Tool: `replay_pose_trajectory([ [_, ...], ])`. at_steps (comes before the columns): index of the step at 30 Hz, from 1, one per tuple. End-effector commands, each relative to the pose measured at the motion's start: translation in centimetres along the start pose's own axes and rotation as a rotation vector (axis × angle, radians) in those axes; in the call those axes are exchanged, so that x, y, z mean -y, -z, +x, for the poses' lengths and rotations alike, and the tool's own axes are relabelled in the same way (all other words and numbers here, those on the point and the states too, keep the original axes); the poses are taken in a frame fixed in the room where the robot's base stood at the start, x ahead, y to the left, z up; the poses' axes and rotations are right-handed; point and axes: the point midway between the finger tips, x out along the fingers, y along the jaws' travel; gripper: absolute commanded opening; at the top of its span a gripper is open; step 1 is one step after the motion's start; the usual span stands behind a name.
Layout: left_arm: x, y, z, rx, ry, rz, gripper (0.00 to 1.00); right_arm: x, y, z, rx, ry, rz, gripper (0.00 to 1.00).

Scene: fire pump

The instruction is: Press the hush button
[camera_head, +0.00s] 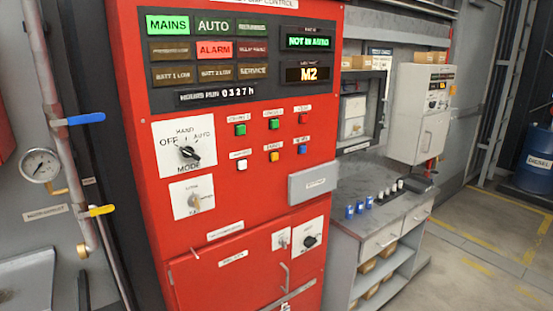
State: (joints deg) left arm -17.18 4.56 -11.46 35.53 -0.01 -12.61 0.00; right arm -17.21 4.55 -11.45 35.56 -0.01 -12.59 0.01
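A tall red pump control cabinet (222,225) stands in the middle of the view. Its small square buttons sit in two rows under the dark display panel. The upper row has a green button (240,130), another green button (274,124) and a red button (303,119). Neither of my grippers is in view.
On the display panel (178,96), MAINS is lit green and ALARM red. A mode knob (188,152) and a grey box (312,183) flank the buttons. Pipes with a gauge (40,165) run at left. A grey workbench (372,205) stands at right.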

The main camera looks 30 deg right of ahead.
Motion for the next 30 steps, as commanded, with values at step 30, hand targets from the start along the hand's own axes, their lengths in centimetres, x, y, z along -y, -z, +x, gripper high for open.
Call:
replay_pose_trajectory([
  [30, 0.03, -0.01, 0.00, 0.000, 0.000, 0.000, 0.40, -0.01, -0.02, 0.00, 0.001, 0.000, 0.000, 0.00],
])
